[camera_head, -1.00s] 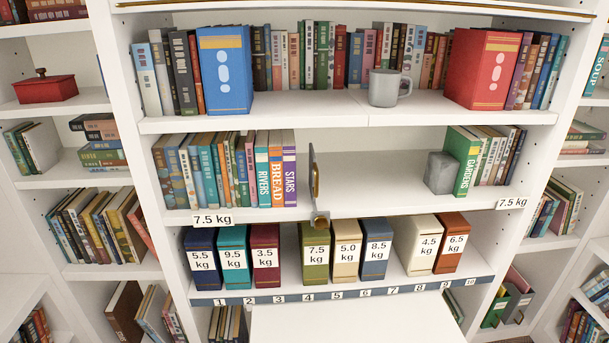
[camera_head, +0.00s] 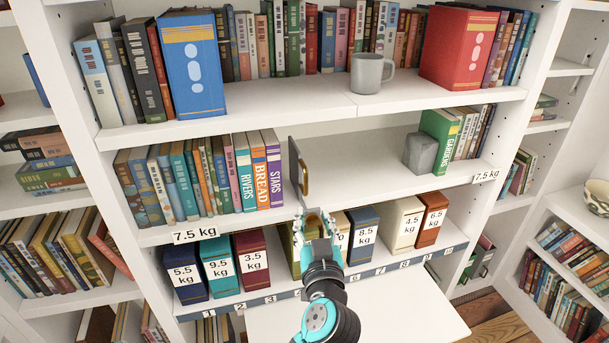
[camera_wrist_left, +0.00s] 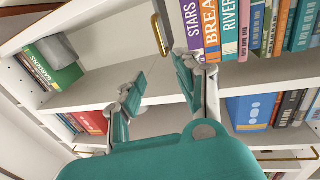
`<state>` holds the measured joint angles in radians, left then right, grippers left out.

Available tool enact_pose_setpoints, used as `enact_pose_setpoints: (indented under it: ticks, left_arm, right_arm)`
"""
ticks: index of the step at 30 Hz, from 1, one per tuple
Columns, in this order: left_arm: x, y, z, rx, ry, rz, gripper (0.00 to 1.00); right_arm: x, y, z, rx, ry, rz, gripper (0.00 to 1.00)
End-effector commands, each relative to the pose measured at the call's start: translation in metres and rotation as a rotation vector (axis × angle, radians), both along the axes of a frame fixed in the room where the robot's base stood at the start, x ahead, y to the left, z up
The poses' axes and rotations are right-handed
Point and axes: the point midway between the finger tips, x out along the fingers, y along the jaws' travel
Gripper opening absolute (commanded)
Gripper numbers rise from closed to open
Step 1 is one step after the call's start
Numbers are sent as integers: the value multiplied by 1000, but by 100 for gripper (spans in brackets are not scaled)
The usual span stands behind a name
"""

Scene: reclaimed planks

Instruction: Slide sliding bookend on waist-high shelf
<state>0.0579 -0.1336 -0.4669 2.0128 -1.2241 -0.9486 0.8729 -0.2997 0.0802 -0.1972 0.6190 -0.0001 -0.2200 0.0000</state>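The sliding bookend (camera_head: 295,162) is a thin dark upright plate with a brass handle (camera_head: 306,180). It stands on the waist-high shelf (camera_head: 350,178), just right of the book labelled STARS (camera_head: 275,172). The handle also shows at the top of the left wrist view (camera_wrist_left: 155,36), beyond the fingertips. My left gripper (camera_head: 315,216) is in front of the shelf's front edge, below the handle. Its fingers (camera_wrist_left: 158,78) are apart with nothing between them. It hides part of the box row below. My right gripper is not in view.
A grey cube (camera_head: 420,152) sits beside the green GARDENS book (camera_head: 440,140) at the shelf's right end. The shelf is clear between bookend and cube. Weight-labelled boxes (camera_head: 364,238) stand on the shelf below. A grey mug (camera_head: 368,75) is on the shelf above.

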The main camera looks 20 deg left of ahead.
Motion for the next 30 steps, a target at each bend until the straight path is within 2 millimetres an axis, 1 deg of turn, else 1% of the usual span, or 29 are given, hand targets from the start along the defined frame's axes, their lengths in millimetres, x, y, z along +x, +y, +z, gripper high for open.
enact_pose_setpoints:
  ticks: [1,9,15,18,21,24,30]
  left_arm:
    - [11,5,6,6,-1,1,34]
    - [66,28,6,8,0,0,34]
    - [104,44,4,6,1,0,34]
    - [118,50,3,6,2,0,34]
    - [128,54,2,5,2,-1,34]
    - [134,56,0,2,3,-1,34]
    - [136,57,0,1,2,-1,34]
  right_arm:
    - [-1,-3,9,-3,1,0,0]
    - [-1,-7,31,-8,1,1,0]
    - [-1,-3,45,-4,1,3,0]
    - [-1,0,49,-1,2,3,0]
    - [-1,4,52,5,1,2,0]
    - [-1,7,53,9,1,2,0]
    - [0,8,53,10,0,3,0]
